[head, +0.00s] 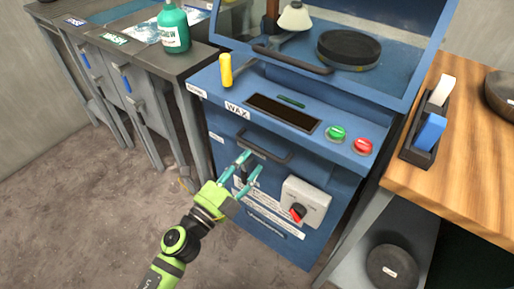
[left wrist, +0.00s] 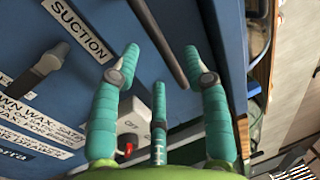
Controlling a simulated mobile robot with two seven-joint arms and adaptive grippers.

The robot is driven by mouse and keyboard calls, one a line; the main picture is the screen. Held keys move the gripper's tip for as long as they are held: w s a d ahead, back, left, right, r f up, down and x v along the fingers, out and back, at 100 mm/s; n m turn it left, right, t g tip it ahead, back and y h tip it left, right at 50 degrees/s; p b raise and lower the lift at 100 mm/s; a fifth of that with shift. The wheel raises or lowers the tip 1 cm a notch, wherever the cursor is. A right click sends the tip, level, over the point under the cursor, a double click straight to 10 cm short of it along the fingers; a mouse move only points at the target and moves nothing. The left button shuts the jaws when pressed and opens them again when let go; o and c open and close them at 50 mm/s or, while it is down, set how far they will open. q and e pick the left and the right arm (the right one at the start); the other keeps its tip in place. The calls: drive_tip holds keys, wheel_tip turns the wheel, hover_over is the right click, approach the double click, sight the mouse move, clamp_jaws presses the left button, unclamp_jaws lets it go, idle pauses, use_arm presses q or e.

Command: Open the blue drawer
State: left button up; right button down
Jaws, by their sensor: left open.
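The blue drawer front (head: 320,172) is on the lower part of the blue machine and looks closed. Its dark bar handle (head: 265,147) is below the WAX label. My left gripper (head: 253,163) is open and empty, with teal fingers pointing at the drawer front just below the handle. In the left wrist view, the handle (left wrist: 160,38) runs slantwise between the spread fingers (left wrist: 161,58), its lower end near the right finger. I cannot tell whether any finger touches it. My right gripper is not in view.
A switch box (head: 305,203) with a red knob sits right of the gripper. Green (head: 337,133) and red (head: 362,146) buttons are above. A wooden table (head: 470,150) stands at the right, and a grey bench (head: 130,60) at the left. Floor in front is clear.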

sight(257, 150)
use_arm(q)
drive_tip(key=x, duration=0.5)
drive_tip(key=shift+w+d, duration=0.1)
clamp_jaws()
